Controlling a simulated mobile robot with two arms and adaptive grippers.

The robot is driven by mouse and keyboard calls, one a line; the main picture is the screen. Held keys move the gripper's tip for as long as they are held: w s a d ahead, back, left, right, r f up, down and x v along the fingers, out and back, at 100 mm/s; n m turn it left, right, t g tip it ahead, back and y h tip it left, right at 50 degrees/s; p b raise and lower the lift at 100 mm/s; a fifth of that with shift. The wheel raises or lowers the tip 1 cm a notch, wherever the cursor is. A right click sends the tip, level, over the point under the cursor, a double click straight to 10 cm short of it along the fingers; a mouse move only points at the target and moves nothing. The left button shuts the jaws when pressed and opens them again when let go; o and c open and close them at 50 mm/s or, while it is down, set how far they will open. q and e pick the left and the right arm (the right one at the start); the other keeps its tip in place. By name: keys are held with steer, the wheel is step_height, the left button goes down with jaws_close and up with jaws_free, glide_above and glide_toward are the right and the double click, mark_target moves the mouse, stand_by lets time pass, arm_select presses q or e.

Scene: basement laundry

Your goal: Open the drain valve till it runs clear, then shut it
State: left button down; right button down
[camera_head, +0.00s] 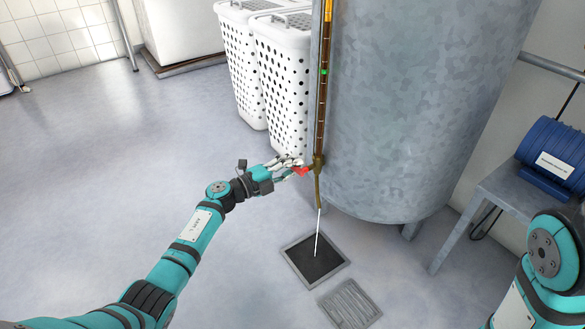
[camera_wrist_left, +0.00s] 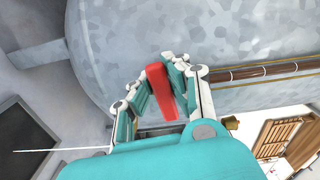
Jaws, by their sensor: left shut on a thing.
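The brass drain valve (camera_head: 318,163) sits low on the galvanized tank (camera_head: 415,110), with a thin spout (camera_head: 318,190) pointing down. My left gripper (camera_head: 297,164) is shut on its red lever (camera_wrist_left: 162,92); the lever shows between the fingers in the left wrist view. A thin, whitish stream (camera_head: 318,233) runs from the spout into the dark square floor drain (camera_head: 296,251). It also shows in the left wrist view (camera_wrist_left: 62,150). A sight tube (camera_head: 321,105) with brown liquid and a green mark runs up the tank. My right gripper is out of view.
White laundry baskets (camera_head: 282,85) stand left of the tank. A grey floor grate (camera_head: 349,305) lies beside the drain. A blue motor-like unit (camera_head: 555,153) rests on a grey bench (camera_head: 507,194) at right. The floor at left is open.

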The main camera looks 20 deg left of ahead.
arm_select(q)
steer(key=shift+r+m, duration=0.1)
steer(key=shift+m, duration=0.5)
steer(key=c, duration=1.2)
jaws_free()
steer(key=shift+r, duration=0.15)
steer(key=shift+c, duration=0.2)
steer(key=shift+s+a, duration=0.1)
steer(key=v, duration=1.2)
